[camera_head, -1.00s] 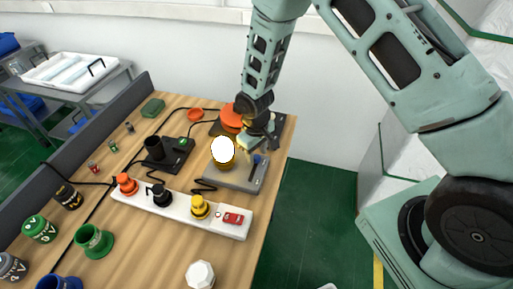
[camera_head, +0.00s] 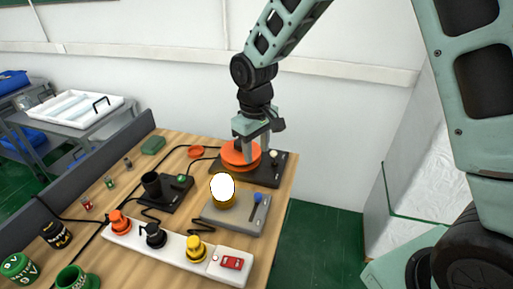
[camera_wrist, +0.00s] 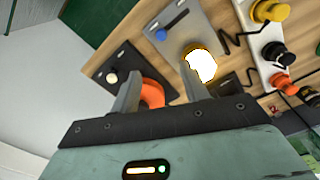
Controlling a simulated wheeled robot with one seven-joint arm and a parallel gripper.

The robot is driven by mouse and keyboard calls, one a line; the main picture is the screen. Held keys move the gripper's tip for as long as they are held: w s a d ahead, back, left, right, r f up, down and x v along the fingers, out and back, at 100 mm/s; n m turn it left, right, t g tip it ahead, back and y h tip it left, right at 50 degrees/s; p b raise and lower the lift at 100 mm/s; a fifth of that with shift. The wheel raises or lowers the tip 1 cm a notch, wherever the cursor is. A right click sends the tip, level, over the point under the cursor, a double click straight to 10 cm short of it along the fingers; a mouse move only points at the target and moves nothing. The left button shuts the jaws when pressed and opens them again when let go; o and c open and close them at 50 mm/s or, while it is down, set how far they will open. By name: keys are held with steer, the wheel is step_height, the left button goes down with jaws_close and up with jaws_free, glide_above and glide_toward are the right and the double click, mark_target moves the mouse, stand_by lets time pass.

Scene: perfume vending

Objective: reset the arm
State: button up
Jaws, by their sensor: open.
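My gripper (camera_head: 256,147) points down at the back right of the wooden table, in front of or over the orange round piece (camera_head: 236,158) on its black base; I cannot tell whether they touch. In the wrist view my gripper's two fingers (camera_wrist: 157,74) stand apart with nothing held between them. The orange piece (camera_wrist: 152,94) shows beside the left finger and is partly hidden by it. The glowing white bulb (camera_head: 223,187) on its yellow holder stands in front of my gripper, and it also shows near the right fingertip in the wrist view (camera_wrist: 201,66).
A grey base with a blue lever (camera_head: 257,197) is under the bulb. A white power strip (camera_head: 172,251) with orange, black and yellow plugs lies in front. A black cup holder (camera_head: 152,185) and cables are at left. A white wall (camera_head: 345,110) is behind the table.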

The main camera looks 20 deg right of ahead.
steer(key=shift+r, duration=0.45)
steer(key=s+a+r+n+b, duration=0.1)
steer(key=s+a, duration=0.1)
steer(key=s, duration=1.1)
steer(key=s+a+r+n+y+b, duration=0.1)
steer(key=s+a+r, duration=0.1)
steer(key=s, duration=1.2)
steer(key=shift+a+r+n+b, duration=0.3)
steer(key=shift+a+n, duration=0.1)
steer(key=shift+a, duration=0.45)
steer(key=shift+w, duration=0.15)
